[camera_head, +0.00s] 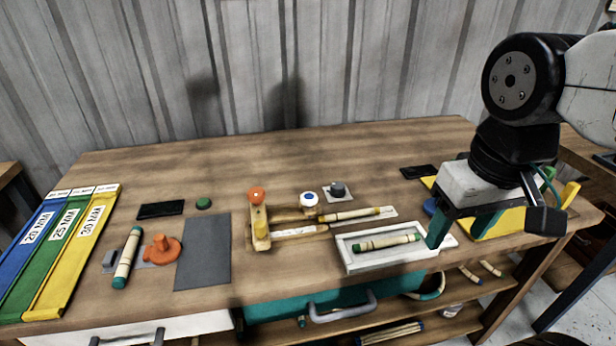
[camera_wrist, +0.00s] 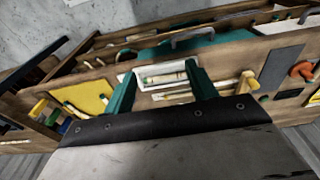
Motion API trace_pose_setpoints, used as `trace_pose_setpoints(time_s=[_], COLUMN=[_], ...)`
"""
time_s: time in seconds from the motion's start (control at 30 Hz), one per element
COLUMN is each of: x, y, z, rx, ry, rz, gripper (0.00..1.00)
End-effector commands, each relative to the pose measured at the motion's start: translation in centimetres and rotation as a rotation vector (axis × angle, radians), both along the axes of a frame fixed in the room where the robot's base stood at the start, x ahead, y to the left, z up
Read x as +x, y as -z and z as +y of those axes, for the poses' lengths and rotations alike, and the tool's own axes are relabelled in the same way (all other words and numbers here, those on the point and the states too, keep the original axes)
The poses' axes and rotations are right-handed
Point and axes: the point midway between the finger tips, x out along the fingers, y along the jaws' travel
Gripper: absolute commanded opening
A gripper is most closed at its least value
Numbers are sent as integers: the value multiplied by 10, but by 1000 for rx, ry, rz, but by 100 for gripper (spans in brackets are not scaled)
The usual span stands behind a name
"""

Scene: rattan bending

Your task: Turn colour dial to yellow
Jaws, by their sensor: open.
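No dial with clear colour marks can be made out. In the wrist view the open fingers (camera_wrist: 160,86) frame the tray; the knobs are not clear there.
The white tray (camera_head: 348,262) holds a green-ended rattan piece (camera_head: 386,243). A wooden fixture with an orange knob (camera_head: 257,195) stands left of the knobs. An orange clamp (camera_head: 163,250) and grey mat (camera_head: 203,255) lie further left. The table's back is clear.

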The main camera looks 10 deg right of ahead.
Motion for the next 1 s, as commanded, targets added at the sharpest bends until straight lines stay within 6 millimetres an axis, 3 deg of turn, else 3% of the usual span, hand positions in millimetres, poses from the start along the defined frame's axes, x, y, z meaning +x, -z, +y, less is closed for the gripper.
trace_pose_setpoints(time_s=[0.17,0.3,0.47,0.6,0.8,1.0], x=[45,107,183,249,326,367], y=[-10,-14,-1,24,75,112], z=[1,4,9,15,23,28], rx=[-15,-32,-47,-57,-65,-69], ry=[-151,-358,-603,-817,-1088,-1247], rz=[23,42,61,77,94,100], gripper=[57,57,57,57,57,57])
